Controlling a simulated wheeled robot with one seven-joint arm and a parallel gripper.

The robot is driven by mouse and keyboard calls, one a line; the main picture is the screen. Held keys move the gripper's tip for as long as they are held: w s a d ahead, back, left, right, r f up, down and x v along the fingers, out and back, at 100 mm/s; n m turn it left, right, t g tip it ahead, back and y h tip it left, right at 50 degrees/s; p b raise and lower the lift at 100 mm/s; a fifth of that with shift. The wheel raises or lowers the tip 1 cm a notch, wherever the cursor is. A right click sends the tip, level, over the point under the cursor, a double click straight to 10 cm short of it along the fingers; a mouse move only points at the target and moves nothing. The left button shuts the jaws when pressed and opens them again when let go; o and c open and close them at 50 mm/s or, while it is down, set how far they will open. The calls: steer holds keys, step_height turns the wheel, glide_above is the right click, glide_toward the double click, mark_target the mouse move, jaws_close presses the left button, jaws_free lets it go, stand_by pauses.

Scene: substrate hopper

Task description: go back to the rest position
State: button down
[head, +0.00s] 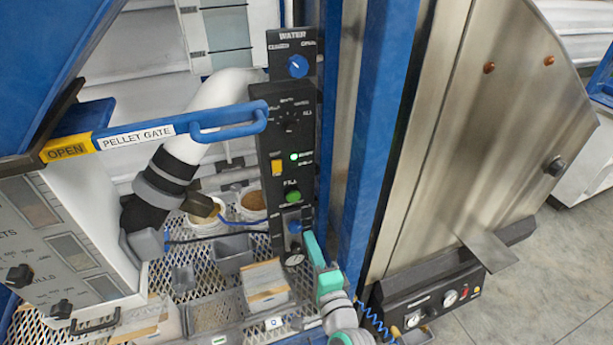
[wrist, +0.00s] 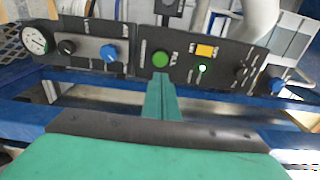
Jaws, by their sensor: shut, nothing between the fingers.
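My gripper (head: 312,248) is shut and empty, its teal fingers together in front of the lower part of the black control panel (head: 265,130). In the wrist view the fingertips (wrist: 161,78) point up at the panel (wrist: 135,46), just below its green button (wrist: 160,58). I cannot tell whether they touch the panel. In the head view the green button (head: 292,196) is above and left of the fingers. The lower blue knob (head: 294,226) and the gauge (head: 292,258) are close to their left. A green light (head: 294,156) glows beside the yellow switch (head: 276,167).
A blue post (head: 372,130) and a steel hopper wall (head: 480,110) stand right of my arm. The blue pellet gate handle (head: 230,130) reaches across at upper left. Grey bins (head: 232,250) and a carton (head: 265,282) sit on the mesh shelf. Open floor (head: 560,270) shows at right.

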steer(key=s+f+n+g+h, duration=0.2)
steer(key=s+f+n+h, duration=0.3)
steer(key=s+f, duration=1.05)
steer(key=s+a+r+n, duration=0.1)
steer(key=s+n, duration=0.4)
steer(key=s, duration=0.5)
steer(key=s+a+r+n, duration=0.2)
steer(key=s+n, duration=0.3)
steer(key=s, duration=0.6)
steer(key=shift+s+r, duration=0.15)
steer(key=shift+s, duration=0.1)
